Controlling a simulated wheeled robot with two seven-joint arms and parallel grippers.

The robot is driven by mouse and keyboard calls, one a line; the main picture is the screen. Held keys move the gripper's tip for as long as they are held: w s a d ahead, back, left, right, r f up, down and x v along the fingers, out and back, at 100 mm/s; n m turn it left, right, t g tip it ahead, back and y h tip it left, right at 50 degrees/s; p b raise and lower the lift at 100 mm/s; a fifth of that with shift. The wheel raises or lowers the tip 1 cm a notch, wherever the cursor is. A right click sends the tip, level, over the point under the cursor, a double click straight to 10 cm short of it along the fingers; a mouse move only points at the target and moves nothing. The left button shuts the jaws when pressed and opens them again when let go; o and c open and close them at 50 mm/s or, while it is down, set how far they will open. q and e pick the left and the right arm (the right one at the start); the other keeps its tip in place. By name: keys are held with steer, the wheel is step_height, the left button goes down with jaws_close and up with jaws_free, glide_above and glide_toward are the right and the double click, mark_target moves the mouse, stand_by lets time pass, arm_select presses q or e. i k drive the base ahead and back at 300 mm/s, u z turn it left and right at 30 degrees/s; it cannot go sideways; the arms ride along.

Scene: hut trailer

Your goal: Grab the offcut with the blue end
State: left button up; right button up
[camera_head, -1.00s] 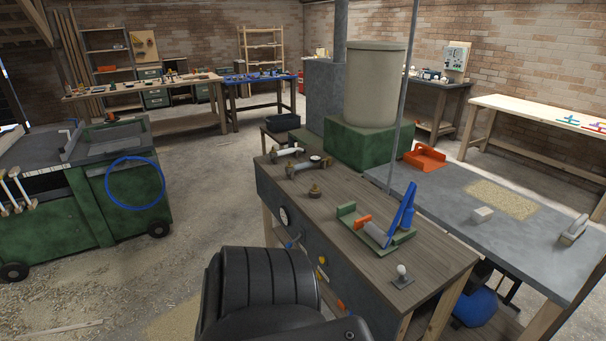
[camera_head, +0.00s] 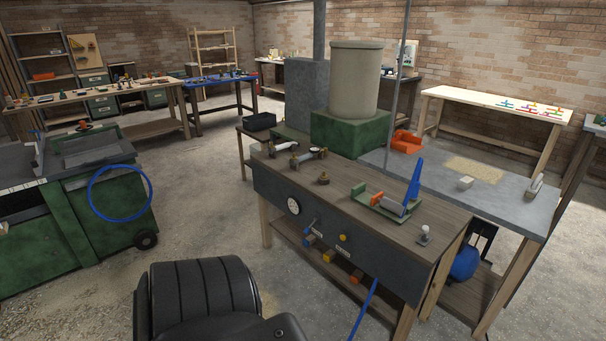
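Small wooden offcuts lie on the lower shelf (camera_head: 290,236) under the dark-topped workbench (camera_head: 335,190). Neither of my grippers shows in the head view.
A blue rod (camera_head: 363,310) slants down in front of the bench's lower right. A green cart (camera_head: 105,205) with a blue hoop stands at the left. Open floor (camera_head: 215,215) lies between cart and bench. A grey table (camera_head: 490,195) adjoins the bench at right.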

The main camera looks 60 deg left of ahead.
mark_target(307, 241)
steer(key=u, duration=1.95)
steer(key=i, duration=0.5)
steer(key=u, duration=1)
steer(key=i, duration=2.4)
steer(key=z, duration=3.1)
